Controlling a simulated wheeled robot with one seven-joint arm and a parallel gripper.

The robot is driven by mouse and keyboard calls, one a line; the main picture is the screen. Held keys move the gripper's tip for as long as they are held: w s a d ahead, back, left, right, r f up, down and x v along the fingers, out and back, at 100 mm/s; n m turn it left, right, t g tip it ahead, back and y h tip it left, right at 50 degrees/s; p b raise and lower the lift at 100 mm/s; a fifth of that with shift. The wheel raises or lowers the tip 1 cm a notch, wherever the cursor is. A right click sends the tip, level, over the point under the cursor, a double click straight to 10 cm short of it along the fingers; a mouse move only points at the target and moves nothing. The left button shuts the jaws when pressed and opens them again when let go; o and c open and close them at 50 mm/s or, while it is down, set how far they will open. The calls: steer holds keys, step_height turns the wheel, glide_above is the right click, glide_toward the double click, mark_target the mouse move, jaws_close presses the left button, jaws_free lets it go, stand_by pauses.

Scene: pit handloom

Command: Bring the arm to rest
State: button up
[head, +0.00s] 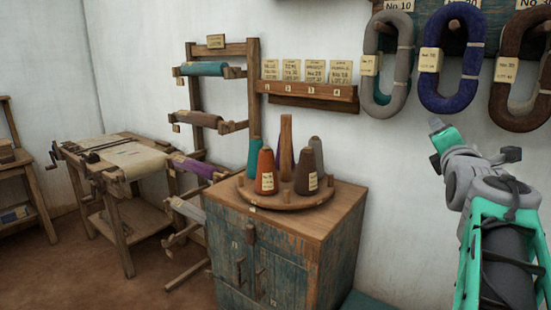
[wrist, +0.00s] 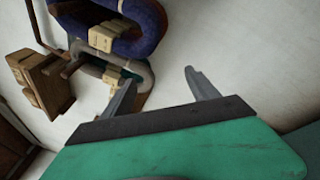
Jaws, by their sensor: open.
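My gripper (head: 437,124) is raised at the right of the head view, in front of the white wall and below the hanging yarn hanks.
Grey (head: 388,62), blue (head: 434,91) and brown (head: 503,90) hanks hang on the wall. A cabinet (head: 275,265) bears a round stand (head: 284,206) with several cones. A card rail (head: 308,95), a roller rack (head: 254,75) and a loom-like table (head: 120,200) stand leftward. Floor (head: 120,289) shows at lower left.

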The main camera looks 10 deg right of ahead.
steer(key=w+a+f+m+g+y+p, duration=0.1)
steer(key=a+f+m+g+y+p, duration=0.2)
steer(key=a+f, duration=0.55)
steer(key=w+a+f+m+g+y+p, duration=0.1)
steer(key=a+f+m+y+p, duration=0.35)
steer(key=a, duration=0.65)
steer(key=s+a+f+m+g+y+p, duration=0.2)
steer(key=s+a+f+m+g+p, duration=0.1)
steer(key=s+a+f+m+g, duration=0.5)
steer(key=s+a+f+m, duration=0.3)
steer(key=s+a+f, duration=0.4)
steer(key=s+a, duration=0.1)
steer(key=shift+s+a, duration=0.2)
steer(key=shift+s, duration=0.25)
steer(key=shift+y, duration=0.25)
